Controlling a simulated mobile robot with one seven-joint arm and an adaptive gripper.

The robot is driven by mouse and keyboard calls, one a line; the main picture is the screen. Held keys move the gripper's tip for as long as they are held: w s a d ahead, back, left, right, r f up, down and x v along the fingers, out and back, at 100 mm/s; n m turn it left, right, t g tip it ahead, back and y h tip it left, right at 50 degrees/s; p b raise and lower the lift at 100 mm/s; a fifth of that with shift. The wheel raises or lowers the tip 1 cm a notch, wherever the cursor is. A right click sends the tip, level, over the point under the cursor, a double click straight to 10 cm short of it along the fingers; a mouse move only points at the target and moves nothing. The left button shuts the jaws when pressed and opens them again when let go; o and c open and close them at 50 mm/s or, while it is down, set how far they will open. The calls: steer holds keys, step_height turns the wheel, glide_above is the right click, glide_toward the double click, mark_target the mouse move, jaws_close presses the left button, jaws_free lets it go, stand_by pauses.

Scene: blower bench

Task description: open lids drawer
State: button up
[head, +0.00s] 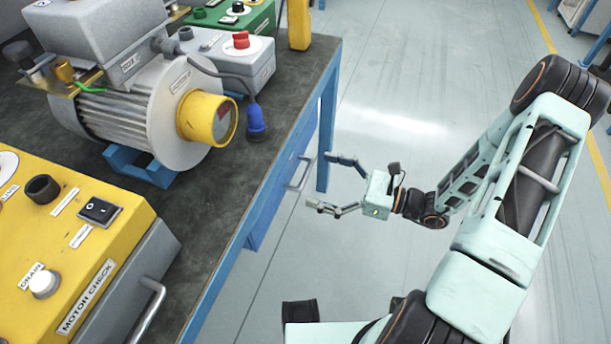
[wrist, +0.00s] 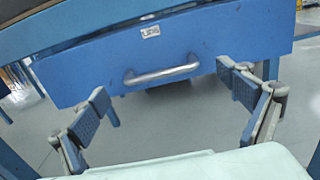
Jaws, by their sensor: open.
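The lids drawer is a blue drawer front (wrist: 210,45) under the bench in the wrist view, with a small white label (wrist: 150,32) that is hard to read. Its silver bar handle (wrist: 162,75) sits low on the front. The drawer looks shut. In the head view the drawer (head: 276,195) and its handle (head: 298,174) show at the bench's right side. My gripper (head: 323,182) is open and empty, just right of the handle in the head view. In the wrist view the fingers (wrist: 160,90) are spread wide, one on each side of the handle, and appear short of it.
The dark bench top (head: 205,205) holds a grey motor blower (head: 165,105) with a yellow outlet, a yellow motor check box (head: 75,260) and a blue plug (head: 257,125). A blue bench leg (head: 327,130) stands behind my gripper. The floor (head: 400,80) to the right is clear.

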mark_target(305, 173)
steer(key=shift+x, duration=1.85)
